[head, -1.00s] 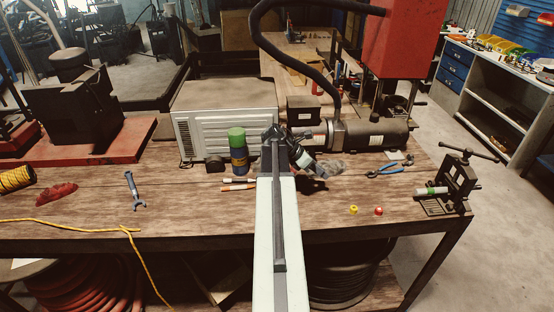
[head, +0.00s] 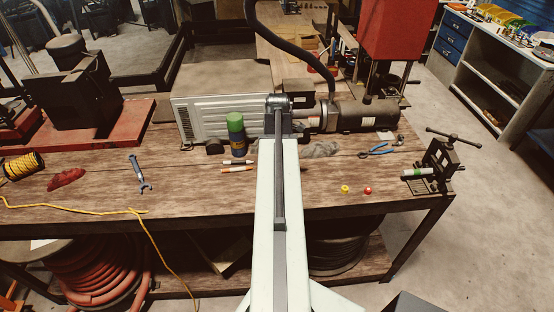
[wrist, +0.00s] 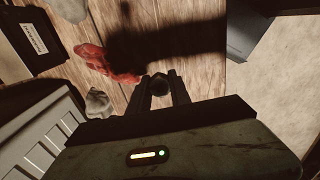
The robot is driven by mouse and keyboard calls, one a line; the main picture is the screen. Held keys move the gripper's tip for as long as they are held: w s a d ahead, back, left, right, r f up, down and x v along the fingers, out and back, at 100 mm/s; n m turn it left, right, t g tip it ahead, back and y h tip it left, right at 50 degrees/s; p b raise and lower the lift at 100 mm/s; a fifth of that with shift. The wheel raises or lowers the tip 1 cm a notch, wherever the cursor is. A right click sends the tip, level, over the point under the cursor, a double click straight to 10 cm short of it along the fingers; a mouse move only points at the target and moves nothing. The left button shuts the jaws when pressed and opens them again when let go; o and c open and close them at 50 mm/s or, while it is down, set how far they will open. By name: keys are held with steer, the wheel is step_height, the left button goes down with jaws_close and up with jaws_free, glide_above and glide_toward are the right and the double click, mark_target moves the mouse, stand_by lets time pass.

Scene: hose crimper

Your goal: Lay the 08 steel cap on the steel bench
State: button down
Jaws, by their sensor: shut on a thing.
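In the wrist view my gripper (wrist: 160,88) is shut on a small dark round piece, which looks like the steel cap (wrist: 160,84). The piece sits between the two fingertips, above brown planks. Its markings cannot be read. In the head view my arm reaches forward over the wooden bench, and the gripper and the piece are hidden at its far end. I cannot tell for sure which surface is the steel bench; a grey bench with blue drawers (head: 466,75) stands at the far right.
The wooden bench (head: 215,200) carries a white louvred box (head: 205,115), a green-capped can (head: 236,135), a dark motor (head: 365,115), blue pliers (head: 377,151) and a vise (head: 440,165). A red rag (wrist: 105,62) lies beside the gripper in the wrist view. Open floor (head: 470,215) lies right.

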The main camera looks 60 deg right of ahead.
step_height(320, 180, down, 9)
steer(key=b, duration=0.8)
steer(key=shift+r, duration=0.15)
steer(key=shift+f, duration=0.25)
steer(key=c, duration=1.1)
jaws_free()
step_height(320, 180, up, 8)
steer(key=p, duration=0.7)
steer(key=shift+f, duration=0.1)
